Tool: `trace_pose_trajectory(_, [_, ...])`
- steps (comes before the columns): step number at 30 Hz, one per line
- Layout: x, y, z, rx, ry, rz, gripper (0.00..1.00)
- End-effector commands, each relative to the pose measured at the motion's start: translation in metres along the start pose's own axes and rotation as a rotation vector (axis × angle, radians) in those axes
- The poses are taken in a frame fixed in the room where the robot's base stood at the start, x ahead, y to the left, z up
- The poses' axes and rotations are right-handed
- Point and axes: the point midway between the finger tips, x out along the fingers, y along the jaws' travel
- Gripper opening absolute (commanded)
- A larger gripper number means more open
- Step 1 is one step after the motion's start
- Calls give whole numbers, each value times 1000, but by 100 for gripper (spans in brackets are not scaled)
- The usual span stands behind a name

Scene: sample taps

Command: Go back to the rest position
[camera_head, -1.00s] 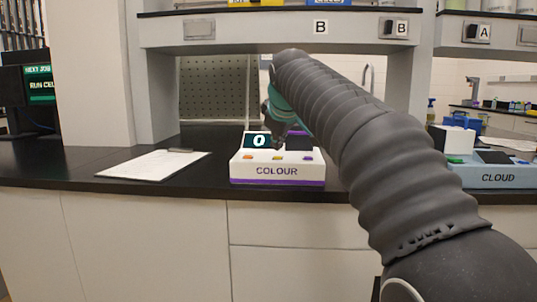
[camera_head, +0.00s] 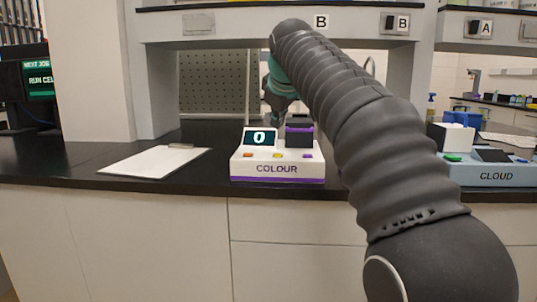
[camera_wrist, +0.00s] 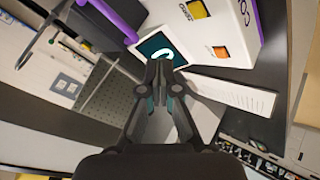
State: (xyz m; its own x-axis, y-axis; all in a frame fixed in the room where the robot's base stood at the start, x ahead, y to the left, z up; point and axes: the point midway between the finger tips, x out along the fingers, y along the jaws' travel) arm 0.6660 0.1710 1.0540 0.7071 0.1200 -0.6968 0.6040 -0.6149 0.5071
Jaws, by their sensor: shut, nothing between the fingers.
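My gripper (camera_head: 279,112) is above and behind the white COLOUR device (camera_head: 277,179) in the head view, and looks clear of it. In the wrist view my gripper (camera_wrist: 162,68) is shut with nothing between its fingertips, which overlap the edge of the device's dark screen (camera_wrist: 160,48). The device has a purple base, a screen reading 0, and small coloured buttons. Its dark block with a purple top (camera_head: 300,137) stands at the right of the screen. My arm covers part of the bench right of the device.
A clipboard with white paper (camera_head: 150,161) lies left of the device. A blue CLOUD device (camera_head: 490,174) stands at the right. The shelf (camera_head: 230,27) overhangs the bench, with a pegboard (camera_head: 212,84) behind. A monitor (camera_head: 38,80) is at far left.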

Motion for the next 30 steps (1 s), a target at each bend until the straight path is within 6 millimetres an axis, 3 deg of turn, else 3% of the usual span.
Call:
trace_pose_trajectory(17, [-3, -1, 6, 11, -4, -1, 0])
trace_pose_trajectory(20, [-10, -4, 22, 48, -19, -6, 0])
trace_pose_trajectory(23, [-20, -11, 52, 111, -44, -12, 0])
trace_pose_trajectory(30, [-44, -49, 142, 304, -114, -29, 0])
